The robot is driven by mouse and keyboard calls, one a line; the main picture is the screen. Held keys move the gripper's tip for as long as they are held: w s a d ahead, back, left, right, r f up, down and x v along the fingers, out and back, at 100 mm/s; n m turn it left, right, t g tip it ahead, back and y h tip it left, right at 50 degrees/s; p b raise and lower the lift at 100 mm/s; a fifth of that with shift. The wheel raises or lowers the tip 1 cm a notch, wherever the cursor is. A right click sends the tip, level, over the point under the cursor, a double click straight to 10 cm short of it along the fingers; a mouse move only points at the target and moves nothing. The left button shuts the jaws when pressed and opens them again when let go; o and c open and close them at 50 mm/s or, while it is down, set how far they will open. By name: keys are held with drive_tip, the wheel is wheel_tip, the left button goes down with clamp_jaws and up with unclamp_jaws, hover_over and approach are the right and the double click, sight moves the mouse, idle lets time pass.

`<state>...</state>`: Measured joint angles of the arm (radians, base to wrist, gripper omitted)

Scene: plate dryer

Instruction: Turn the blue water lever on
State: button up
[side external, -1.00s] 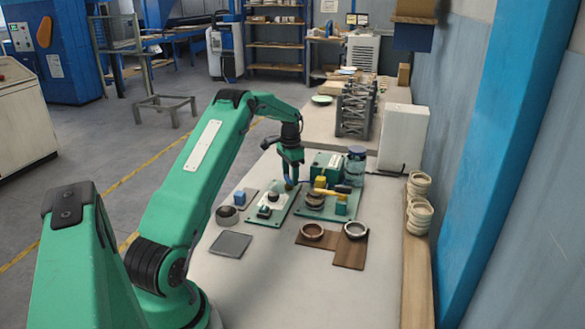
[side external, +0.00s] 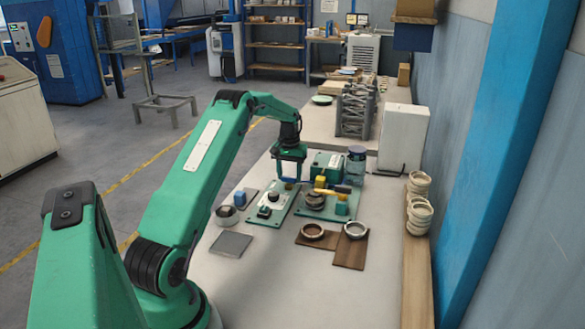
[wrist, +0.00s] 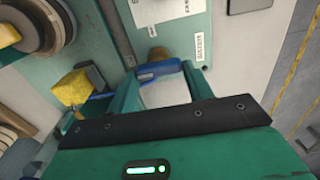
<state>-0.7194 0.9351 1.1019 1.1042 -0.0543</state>
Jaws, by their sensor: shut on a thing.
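The blue water lever (wrist: 158,69) is a short blue handle beside a brass fitting (wrist: 158,55) at the edge of a green base plate. In the wrist view it lies crosswise between the two fingers of my gripper (wrist: 160,73), which is shut on it. In the side view my gripper (side external: 289,178) points down at the back of the left green plate (side external: 266,216). The lever is too small there to make out well.
A yellow block (wrist: 72,88) sits close to the gripper in the wrist view. A green box (side external: 327,165) and a blue jar (side external: 356,164) stand just right of the gripper. A grey tile (side external: 231,244) and two rings on brown boards (side external: 349,254) lie nearer.

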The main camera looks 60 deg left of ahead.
drive_tip(key=shift+r, duration=0.1)
idle(0.4)
drive_tip(key=o, duration=1)
drive_tip(key=shift+r, duration=3.9)
